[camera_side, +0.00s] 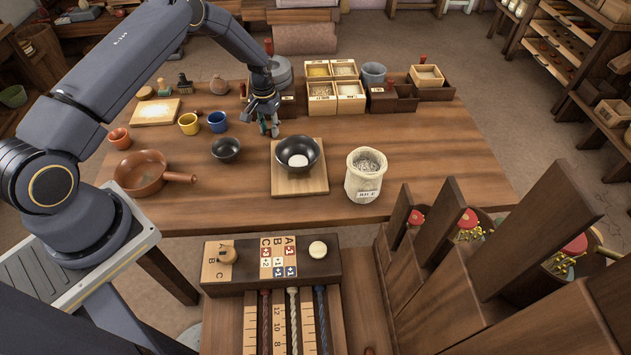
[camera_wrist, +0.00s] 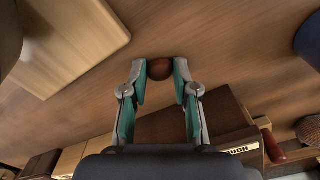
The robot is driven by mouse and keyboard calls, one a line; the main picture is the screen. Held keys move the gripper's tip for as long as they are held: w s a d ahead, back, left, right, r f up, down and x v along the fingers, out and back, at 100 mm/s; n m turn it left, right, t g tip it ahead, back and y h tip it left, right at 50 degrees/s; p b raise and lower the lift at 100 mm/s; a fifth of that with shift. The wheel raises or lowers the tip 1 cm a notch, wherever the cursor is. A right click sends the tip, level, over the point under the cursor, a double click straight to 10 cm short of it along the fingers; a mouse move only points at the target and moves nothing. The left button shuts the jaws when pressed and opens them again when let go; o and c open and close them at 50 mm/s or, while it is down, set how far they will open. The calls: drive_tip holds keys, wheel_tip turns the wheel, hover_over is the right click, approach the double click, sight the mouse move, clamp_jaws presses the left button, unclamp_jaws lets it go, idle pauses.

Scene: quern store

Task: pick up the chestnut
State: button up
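The chestnut (camera_wrist: 160,70) is a small round brown thing in the wrist view, over the wooden table top. My gripper (camera_wrist: 160,72) has one fingertip on each side of it. Both teal pads appear to touch its sides, with no clear gap. In the side view my gripper (camera_side: 268,130) points down, low over the table behind the board with the black bowl. The chestnut cannot be made out there, as the fingers hide it. Whether it rests on the table or is just off it, I cannot tell.
A wooden board (camera_side: 312,187) with a black bowl (camera_side: 298,148) stands in front of my gripper. A small dark bowl (camera_side: 226,149) and a blue cup (camera_side: 217,121) stand to the left. Wooden boxes (camera_side: 320,91) of grain stand behind right. A white sack (camera_side: 365,180) stands front right.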

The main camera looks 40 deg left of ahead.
drive_tip(key=shift+r, duration=0.15)
drive_tip(key=shift+c, duration=0.3)
drive_tip(key=shift+r, duration=0.3)
wheel_tip(320, 180, up, 2)
drive_tip(key=shift+r, duration=0.25)
drive_tip(key=s+d+r, duration=0.3)
drive_tip(key=s+r, duration=0.6)
drive_tip(key=s, duration=0.4)
wheel_tip(320, 180, up, 6)
drive_tip(key=m, duration=0.3)
hover_over(354, 265)
wheel_tip(354, 265, down, 30)
drive_tip(key=shift+f, duration=0.1)
